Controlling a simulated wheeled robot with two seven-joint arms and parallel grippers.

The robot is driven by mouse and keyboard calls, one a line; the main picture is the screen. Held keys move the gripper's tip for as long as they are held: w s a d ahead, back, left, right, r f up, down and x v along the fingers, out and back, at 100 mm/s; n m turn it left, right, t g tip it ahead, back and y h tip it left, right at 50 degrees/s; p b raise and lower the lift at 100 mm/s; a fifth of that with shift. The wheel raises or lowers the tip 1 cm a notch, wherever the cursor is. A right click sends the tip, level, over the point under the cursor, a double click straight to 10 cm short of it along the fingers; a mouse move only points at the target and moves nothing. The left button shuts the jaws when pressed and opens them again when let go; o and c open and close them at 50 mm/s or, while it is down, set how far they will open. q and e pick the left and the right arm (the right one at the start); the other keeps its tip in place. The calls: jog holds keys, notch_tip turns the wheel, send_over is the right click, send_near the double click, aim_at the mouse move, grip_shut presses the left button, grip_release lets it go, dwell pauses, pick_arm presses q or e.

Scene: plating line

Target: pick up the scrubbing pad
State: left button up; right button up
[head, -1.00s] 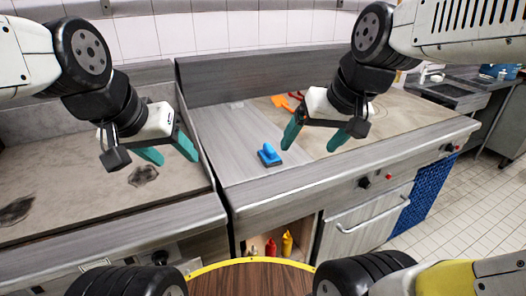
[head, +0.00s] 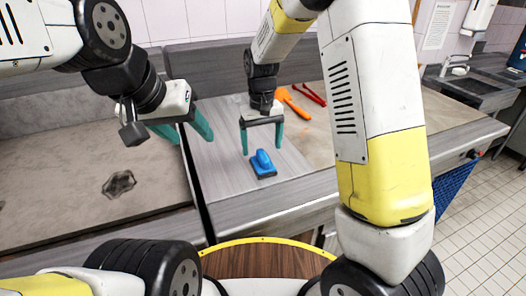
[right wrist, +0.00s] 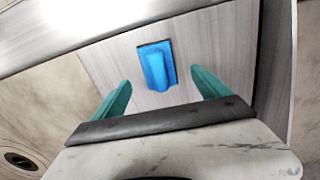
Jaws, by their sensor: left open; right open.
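The scrubbing pad (head: 263,163) has a blue handle on a dark base. It lies on the grey metal counter, near its front edge. In the right wrist view the pad (right wrist: 156,66) shows beyond and between the fingertips, with nothing gripping it. My right gripper (head: 261,148) is open with teal fingers pointing down, just above and behind the pad in the head view. My left gripper (head: 190,132) is open and empty, to the left above the edge of the griddle.
An orange spatula (head: 291,102) and red tongs (head: 311,94) lie behind on the right. A griddle surface (head: 70,190) with a dark stain is on the left. A sink (head: 470,88) is at the far right. The counter around the pad is clear.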

aim_at(263, 154)
notch_tip(263, 154, down, 7)
jog(key=shift+d+r, duration=0.15)
jog(key=shift+r, duration=0.05)
jog(key=shift+c, duration=0.3)
jog(key=c, duration=1.5)
jog(key=shift+r, duration=0.2)
jog(key=shift+w+r, duration=0.1)
jog(key=shift+r, duration=0.55)
notch_tip(263, 154, up, 2)
jog(key=shift+r, duration=0.15)
jog(key=s+a, duration=0.1)
jog(key=s, duration=0.4)
jog(key=s+a, duration=0.1)
jog(key=s, duration=0.4)
jog(key=s+a+r, duration=0.1)
jog(key=s, duration=0.4)
jog(key=shift+s+a, duration=0.35)
jog(key=shift+a, duration=0.05)
